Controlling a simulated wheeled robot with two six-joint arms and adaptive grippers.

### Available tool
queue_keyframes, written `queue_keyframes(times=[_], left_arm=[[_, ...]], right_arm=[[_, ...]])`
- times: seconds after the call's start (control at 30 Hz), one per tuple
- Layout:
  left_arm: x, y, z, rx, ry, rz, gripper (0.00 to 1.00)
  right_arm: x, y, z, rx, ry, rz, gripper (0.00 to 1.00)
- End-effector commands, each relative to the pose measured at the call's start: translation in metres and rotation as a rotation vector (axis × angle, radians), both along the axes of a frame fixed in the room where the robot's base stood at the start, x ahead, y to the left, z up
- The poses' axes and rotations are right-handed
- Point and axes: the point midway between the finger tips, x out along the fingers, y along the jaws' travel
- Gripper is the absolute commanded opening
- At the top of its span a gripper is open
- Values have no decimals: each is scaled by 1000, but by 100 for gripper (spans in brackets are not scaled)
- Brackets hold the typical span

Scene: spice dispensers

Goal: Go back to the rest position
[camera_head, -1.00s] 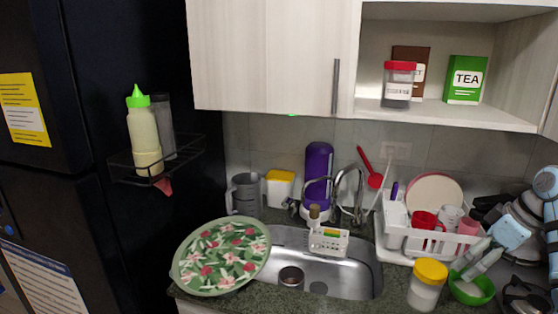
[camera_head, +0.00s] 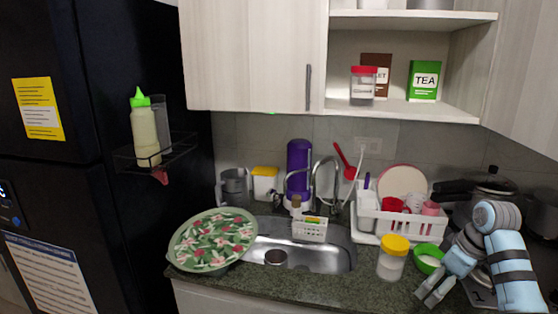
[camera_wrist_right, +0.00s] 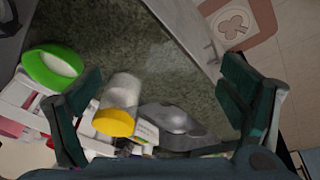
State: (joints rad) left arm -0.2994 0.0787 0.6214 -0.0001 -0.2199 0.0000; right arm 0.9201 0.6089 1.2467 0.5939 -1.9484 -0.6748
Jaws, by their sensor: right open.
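My right gripper (camera_head: 428,294) is at the lower right of the head view, over the front of the counter, in front of the green bowl (camera_head: 429,259). It is open, and nothing is between its fingers. In the right wrist view, its two dark fingers (camera_wrist_right: 150,98) stand wide apart. Behind them, a jar with a yellow lid (camera_wrist_right: 113,122) and the green bowl (camera_wrist_right: 52,68) show on the counter, apart from the fingers. The yellow-lidded jar (camera_head: 392,258) stands upright left of the bowl. My left gripper is not in view.
The sink (camera_head: 325,258) is at the middle, with a floral tray (camera_head: 212,241) to its left. A white dish rack (camera_head: 368,222) stands behind the jar. A coffee jar (camera_head: 362,87) and a tea box (camera_head: 424,80) are on the open shelf. A black fridge (camera_head: 90,115) is at left.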

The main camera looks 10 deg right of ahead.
Motion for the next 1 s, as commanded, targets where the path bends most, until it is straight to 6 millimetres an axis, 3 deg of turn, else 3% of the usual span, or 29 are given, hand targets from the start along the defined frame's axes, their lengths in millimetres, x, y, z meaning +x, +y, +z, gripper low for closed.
queue_keyframes(times=[0.27, 0.4, 0.6, 0.77, 1.0], left_arm=[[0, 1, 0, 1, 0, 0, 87], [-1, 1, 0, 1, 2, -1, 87], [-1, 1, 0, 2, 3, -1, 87], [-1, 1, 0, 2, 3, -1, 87], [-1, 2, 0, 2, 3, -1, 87]], right_arm=[[-34, 44, -100, -97, 41, -37, 90], [-74, 78, -154, -123, 40, -70, 90], [-151, 127, -207, -107, 19, -152, 90], [-214, 156, -220, -72, -3, -246, 90], [-291, 179, -208, -24, -34, -409, 90]])
